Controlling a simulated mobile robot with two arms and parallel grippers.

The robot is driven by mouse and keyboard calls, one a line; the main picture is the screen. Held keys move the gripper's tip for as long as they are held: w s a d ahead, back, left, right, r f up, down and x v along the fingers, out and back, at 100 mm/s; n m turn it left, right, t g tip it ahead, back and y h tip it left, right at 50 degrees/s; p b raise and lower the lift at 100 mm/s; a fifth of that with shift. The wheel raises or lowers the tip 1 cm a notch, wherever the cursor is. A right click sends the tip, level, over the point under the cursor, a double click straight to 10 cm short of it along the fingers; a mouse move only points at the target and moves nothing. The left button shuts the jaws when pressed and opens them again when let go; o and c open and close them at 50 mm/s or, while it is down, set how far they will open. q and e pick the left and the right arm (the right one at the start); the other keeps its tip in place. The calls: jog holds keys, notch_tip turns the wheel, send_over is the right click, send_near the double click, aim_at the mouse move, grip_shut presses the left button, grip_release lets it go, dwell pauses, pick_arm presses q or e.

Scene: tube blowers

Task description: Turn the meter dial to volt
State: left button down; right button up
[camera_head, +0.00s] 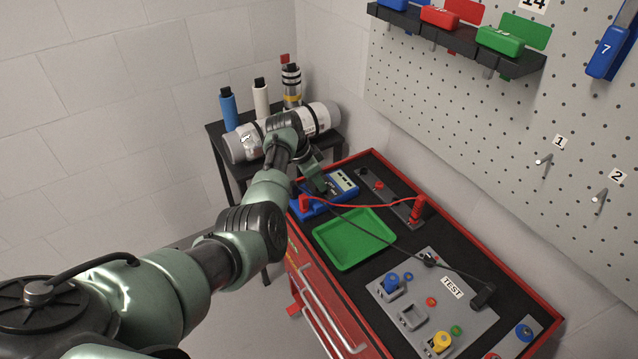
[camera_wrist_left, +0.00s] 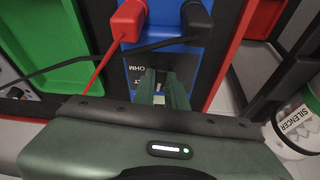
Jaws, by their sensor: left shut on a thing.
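The blue meter (camera_head: 343,187) lies at the far left end of the red cart top. In the left wrist view its blue body (camera_wrist_left: 165,12) carries a red plug (camera_wrist_left: 130,20) and a black plug (camera_wrist_left: 197,18). The word OHM (camera_wrist_left: 152,68) shows on its dark face, with part of another word beside it. My left gripper (camera_head: 316,188) is over the meter, and its fingers (camera_wrist_left: 165,88) are shut on the dial. The fingers hide most of the dial, so I cannot tell where it points. My right gripper is in neither view.
A green tray (camera_head: 353,238) lies beside the meter. A side table with a silencer cylinder (camera_head: 243,144) and bottles stands behind. A pegboard (camera_head: 500,130) is at the right.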

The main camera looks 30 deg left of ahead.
pick_arm(q)
jog(key=shift+a+f+m+b, duration=0.1)
jog(key=shift+f+m+b, duration=0.15)
jog(key=shift+m+b, duration=0.5)
jog(key=m+g+b, duration=0.1)
jog(key=m+b, duration=0.1)
jog(key=b, duration=0.2)
jog(key=m+h+b, duration=0.1)
jog(key=m+b, duration=0.2)
jog(key=b, duration=0.1)
jog(key=shift+w+f+g+h+b, duration=0.15)
jog(key=shift+g+h+b, duration=0.15)
jog(key=shift+g, duration=0.1)
jog(key=shift+r+m+b, duration=0.25)
jog(key=shift+m+b, duration=0.2)
jog(key=shift+b, duration=0.5)
jog(key=shift+g, duration=0.3)
jog(key=c, duration=1.4)
grip_release()
jog(key=shift+c, duration=0.2)
jog(key=shift+r, duration=0.1)
jog(key=shift+r, duration=0.1)
